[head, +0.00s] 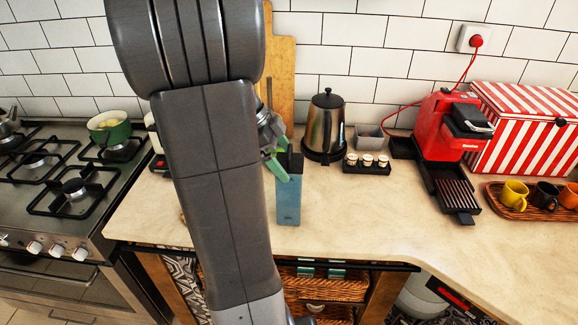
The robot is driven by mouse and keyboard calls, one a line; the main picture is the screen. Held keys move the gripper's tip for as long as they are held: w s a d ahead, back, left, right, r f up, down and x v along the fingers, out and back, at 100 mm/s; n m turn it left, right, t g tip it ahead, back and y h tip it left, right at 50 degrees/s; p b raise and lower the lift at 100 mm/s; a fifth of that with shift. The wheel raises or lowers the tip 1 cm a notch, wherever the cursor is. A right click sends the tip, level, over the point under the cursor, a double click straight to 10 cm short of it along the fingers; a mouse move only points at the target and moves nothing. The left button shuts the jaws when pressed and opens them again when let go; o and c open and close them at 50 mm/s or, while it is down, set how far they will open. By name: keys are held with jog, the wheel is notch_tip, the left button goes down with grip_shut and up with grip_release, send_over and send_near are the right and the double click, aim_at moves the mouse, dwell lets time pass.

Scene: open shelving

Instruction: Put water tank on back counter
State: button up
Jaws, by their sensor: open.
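The water tank looks to be the tall blue box (289,203) with a dark top, upright on the beige counter (350,220) in the middle of the head view. Its base appears to rest on the counter, set back from the front edge. My gripper (277,160), with green fingers, is at the tank's upper left side, close to its top. It is open. My arm hides part of the gripper, and I cannot tell whether a finger touches the tank.
A steel kettle (325,122), a small rack of cups (367,165) and a grey bin (369,138) stand behind and right. A red coffee machine (445,128) and striped box (530,130) are further right. A stove (60,185) is left. The front middle counter is clear.

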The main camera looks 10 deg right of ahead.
jog(key=v, duration=0.8)
jog(key=shift+a+r, duration=0.15)
jog(key=shift+r, duration=0.15)
jog(key=shift+f, duration=0.1)
jog(key=x, duration=1.2)
jog(key=shift+f, duration=0.3)
notch_tip(320, 180, up, 3)
jog(key=shift+f, duration=0.2)
jog(key=shift+r, duration=0.75)
